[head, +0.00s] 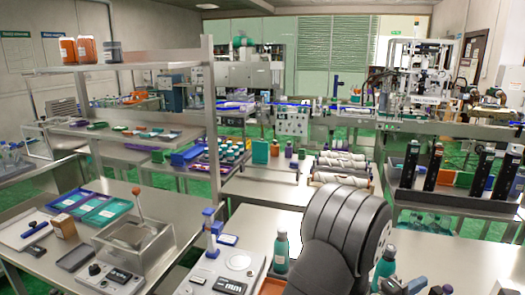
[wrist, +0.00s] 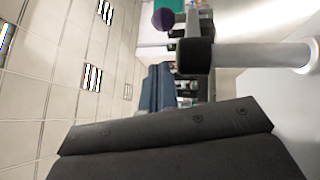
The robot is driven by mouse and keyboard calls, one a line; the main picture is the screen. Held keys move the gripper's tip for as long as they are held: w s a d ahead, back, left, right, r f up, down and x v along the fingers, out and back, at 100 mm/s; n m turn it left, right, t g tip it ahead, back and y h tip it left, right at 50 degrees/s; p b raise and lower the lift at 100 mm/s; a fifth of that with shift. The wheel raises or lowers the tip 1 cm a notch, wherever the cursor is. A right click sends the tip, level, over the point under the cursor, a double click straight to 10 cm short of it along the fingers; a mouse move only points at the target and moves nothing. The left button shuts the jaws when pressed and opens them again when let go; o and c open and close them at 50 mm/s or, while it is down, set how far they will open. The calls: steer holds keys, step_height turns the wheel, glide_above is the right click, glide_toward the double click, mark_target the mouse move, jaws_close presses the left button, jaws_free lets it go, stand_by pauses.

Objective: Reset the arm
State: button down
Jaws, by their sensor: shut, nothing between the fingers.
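My arm (head: 335,225), a dark grey segmented shape, rises from the bottom of the head view and leans right; my gripper cannot be made out there. In the wrist view, which is turned on its side, a broad dark slab with small round bolt marks fills the bottom; I take it to be my gripper (wrist: 170,130). It is shut with nothing held; its fingertips are not distinct.
In the wrist view a white post (wrist: 255,55) with a black top stands close by. In the head view, a teal bottle (head: 281,252) stands left of my arm, near a control box (head: 222,270). Black upright units (head: 473,165) stand at right.

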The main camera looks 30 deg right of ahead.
steer(key=shift+w+a+f+n+t+y, duration=0.1)
steer(key=shift+n+t+y, duration=0.25)
steer(key=shift+n+t, duration=1.1)
steer(key=shift+w+a+f+n+t+y, duration=0.15)
steer(key=shift+n+t+y, duration=0.45)
steer(key=shift+t, duration=1.5)
steer(key=shift+w+f+n+t+y, duration=0.1)
steer(key=shift+n+t+y, duration=0.05)
steer(key=shift+n+t, duration=1.35)
steer(key=shift+t, duration=0.45)
steer(key=a, duration=0.3)
steer(key=w+a+f, duration=0.1)
steer(key=shift+w+a, duration=0.1)
steer(key=shift+a, duration=0.1)
steer(key=v, duration=1.7)
steer(key=shift+a+r, duration=0.15)
steer(key=shift+r, duration=0.05)
